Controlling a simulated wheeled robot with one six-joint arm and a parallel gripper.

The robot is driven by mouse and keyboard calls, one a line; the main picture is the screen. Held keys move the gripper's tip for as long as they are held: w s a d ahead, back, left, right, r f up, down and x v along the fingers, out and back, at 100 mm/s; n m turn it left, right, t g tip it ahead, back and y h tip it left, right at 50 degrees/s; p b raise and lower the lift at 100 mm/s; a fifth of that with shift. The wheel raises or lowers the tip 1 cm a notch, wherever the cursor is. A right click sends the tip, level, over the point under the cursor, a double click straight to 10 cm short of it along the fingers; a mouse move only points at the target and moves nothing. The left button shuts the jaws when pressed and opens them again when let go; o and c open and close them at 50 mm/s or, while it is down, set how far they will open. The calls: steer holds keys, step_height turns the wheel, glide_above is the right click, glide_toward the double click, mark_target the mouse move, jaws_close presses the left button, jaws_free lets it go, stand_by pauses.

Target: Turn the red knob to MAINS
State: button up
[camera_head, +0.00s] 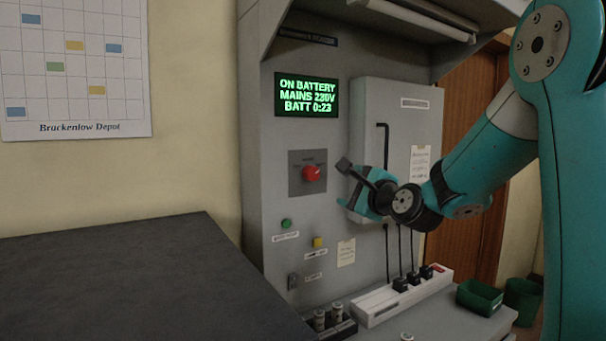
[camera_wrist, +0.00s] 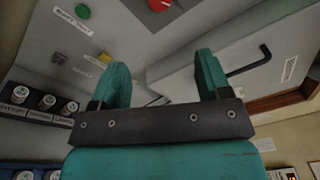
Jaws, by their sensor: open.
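The red knob (camera_head: 312,173) sits on a dark square plate (camera_head: 294,181) on the grey console front, below the display. Its pointer direction and the plate's small labels are too small to read. My gripper (camera_head: 362,190) is to the right of the knob, apart from it, open and empty. In the wrist view the two teal fingers stand spread, and the red knob (camera_wrist: 158,4) is cut by the top edge, beyond the fingertips. The green-lit display (camera_head: 307,96) reads ON BATTERY, MAINS 230V, BATT 0:23.
A grey cabinet box with a black handle (camera_head: 383,147) stands out from the panel behind my gripper. Below the knob are a green button (camera_head: 286,223), a yellow button (camera_head: 318,242) and a switch (camera_head: 292,281). A white power strip (camera_head: 375,305) lies on the ledge.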

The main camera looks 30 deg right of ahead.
mark_target(314, 175)
steer(key=w+p, duration=0.2)
steer(key=w, duration=0.3)
steer(key=w+p, duration=0.3)
steer(key=w, duration=0.3)
steer(key=w+d+p, duration=0.1)
steer(key=w+p, duration=0.1)
steer(key=w, duration=0.3)
steer(key=shift+w+r+p, duration=0.15)
steer(key=shift+w+p, duration=0.15)
steer(key=shift+p, duration=0.1)
steer(key=shift+w+d, duration=0.15)
steer(key=shift+w, duration=0.5)
steer(key=c, duration=0.9)
